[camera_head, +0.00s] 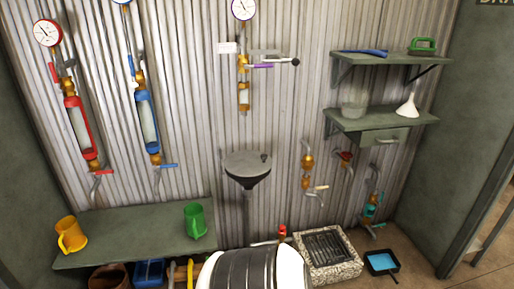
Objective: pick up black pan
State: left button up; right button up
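The black pan (393,271) sits on the floor at the lower right of the head view, to the right of a stone-edged drain. It is a shallow square pan with light blue liquid or a blue inner surface showing inside. A short dark handle points toward the bottom of the picture.
A grated drain with a speckled stone rim (349,268) stands left of the pan. A teal-handled valve pipe (369,211) is above and behind it. A green bench (130,232) with yellow and green jugs is at left. Shelves (385,122) hang upper right. Floor right of the pan looks clear.

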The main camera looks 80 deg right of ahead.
aim_at(383, 262)
jog(key=z, duration=4.05)
